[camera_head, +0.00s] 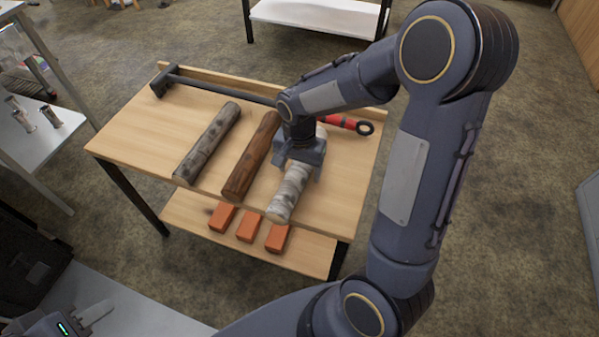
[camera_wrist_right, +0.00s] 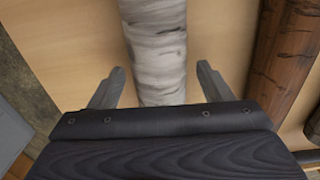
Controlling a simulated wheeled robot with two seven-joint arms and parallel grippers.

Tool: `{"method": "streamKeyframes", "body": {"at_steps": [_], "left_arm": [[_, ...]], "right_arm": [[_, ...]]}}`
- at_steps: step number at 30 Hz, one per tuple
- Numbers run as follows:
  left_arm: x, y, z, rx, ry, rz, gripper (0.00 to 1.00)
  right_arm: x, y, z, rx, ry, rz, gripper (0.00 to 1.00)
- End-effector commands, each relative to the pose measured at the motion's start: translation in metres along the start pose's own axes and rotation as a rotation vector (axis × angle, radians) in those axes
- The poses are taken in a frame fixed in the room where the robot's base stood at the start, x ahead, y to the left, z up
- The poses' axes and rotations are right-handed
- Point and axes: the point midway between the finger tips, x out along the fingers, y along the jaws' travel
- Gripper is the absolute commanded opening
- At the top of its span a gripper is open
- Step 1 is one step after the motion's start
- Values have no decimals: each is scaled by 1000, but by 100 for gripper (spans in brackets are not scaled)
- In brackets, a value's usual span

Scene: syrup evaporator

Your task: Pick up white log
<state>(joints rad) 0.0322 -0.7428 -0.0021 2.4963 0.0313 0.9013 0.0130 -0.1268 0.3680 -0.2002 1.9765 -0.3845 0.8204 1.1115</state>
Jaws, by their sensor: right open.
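The white log (camera_head: 289,190) has pale, birch-like bark with grey patches. It lies on the wooden table top (camera_head: 335,190), rightmost of three logs. My right gripper (camera_head: 298,168) is directly over its middle, pointing down. In the right wrist view the white log (camera_wrist_right: 156,45) runs between the two spread fingers of the right gripper (camera_wrist_right: 158,85), with a gap on each side. The far part of the log is partly hidden by the gripper and arm in the head view. My left gripper (camera_head: 82,318) is at the lower left corner, partly cut off, away from the table.
A reddish-brown log (camera_head: 251,160) lies close beside the white log, with a grey log (camera_head: 208,143) further left. A long-handled hammer (camera_head: 205,85) and a red-handled tool (camera_head: 345,123) lie behind. Several orange blocks (camera_head: 250,225) sit on the lower shelf.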

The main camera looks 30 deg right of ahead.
Motion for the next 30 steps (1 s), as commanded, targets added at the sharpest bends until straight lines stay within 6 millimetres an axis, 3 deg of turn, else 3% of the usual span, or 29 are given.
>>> {"method": "streamKeyframes", "body": {"at_steps": [5,18,30], "left_arm": [[0,0,0,0,0,0,36],[0,0,0,0,0,0,36],[-3,1,-2,0,0,0,36]], "right_arm": [[0,0,0,0,0,0,72],[-1,0,0,0,0,0,16],[-10,-1,0,-1,2,-3,15]]}}
